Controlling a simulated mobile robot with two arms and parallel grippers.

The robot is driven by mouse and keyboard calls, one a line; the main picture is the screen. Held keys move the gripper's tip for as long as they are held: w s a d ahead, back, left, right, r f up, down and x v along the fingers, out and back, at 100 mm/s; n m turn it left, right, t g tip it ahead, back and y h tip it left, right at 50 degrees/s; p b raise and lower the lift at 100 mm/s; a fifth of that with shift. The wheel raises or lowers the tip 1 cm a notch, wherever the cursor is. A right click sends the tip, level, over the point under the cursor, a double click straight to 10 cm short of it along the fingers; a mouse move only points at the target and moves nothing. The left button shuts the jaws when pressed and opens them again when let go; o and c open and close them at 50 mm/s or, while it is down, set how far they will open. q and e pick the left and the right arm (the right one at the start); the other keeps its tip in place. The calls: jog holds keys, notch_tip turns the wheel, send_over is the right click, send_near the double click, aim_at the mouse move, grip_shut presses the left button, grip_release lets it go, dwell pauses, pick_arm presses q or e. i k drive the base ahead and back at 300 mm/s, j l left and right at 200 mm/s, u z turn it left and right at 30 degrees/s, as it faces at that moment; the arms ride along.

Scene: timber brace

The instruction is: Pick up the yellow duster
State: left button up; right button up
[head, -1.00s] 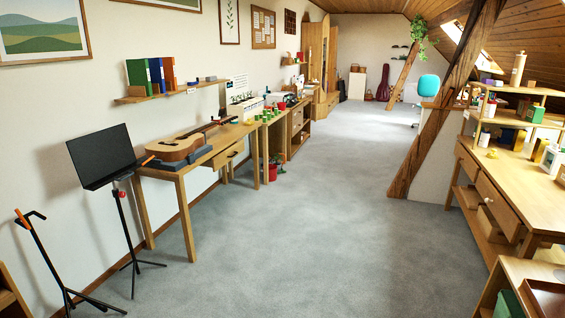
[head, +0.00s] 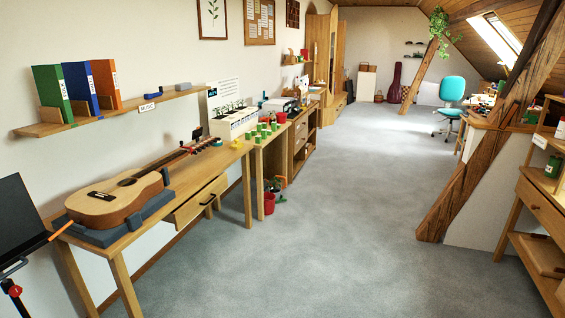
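I cannot make out a yellow duster for certain. A small yellow item (head: 237,143) lies on the far end of the guitar desk (head: 205,178), beside the white planter box (head: 237,122). It is too small to tell what it is. Neither of my grippers shows in the head view.
An acoustic guitar (head: 115,198) lies on the left desk, with a music stand (head: 18,222) at the near left. A red pot (head: 269,204) stands on the floor. A slanted timber brace (head: 487,155) and a workbench (head: 538,208) are at right. The grey carpet between is clear.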

aim_at(237, 146)
jog(key=i, duration=2.75)
